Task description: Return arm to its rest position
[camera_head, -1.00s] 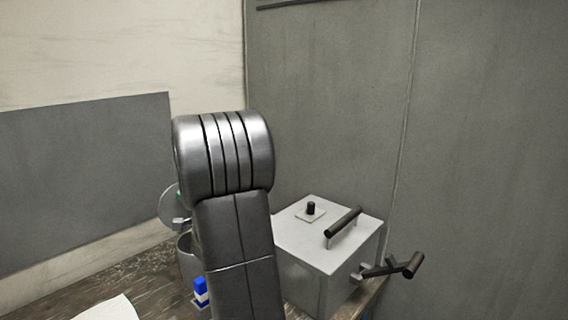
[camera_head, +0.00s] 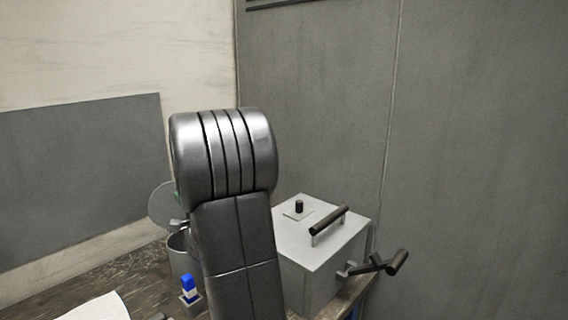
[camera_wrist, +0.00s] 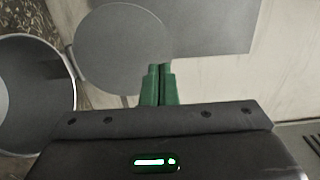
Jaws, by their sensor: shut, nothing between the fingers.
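My arm stands upright in the middle of the head view and hides part of the bench behind it. My gripper (camera_wrist: 159,72) shows in the wrist view as two green fingers pressed together, shut and empty. In that view the fingertips lie over the edge of a round grey disc (camera_wrist: 115,45), and I cannot tell whether they touch it. In the head view the disc (camera_head: 160,205) is partly hidden behind my arm, and so is the gripper, apart from a small bit of green at the arm's left edge.
A grey metal box (camera_head: 325,245) with a black knob and handles stands right of my arm. An open grey can (camera_wrist: 35,90) is left of my gripper. Walls close off the back.

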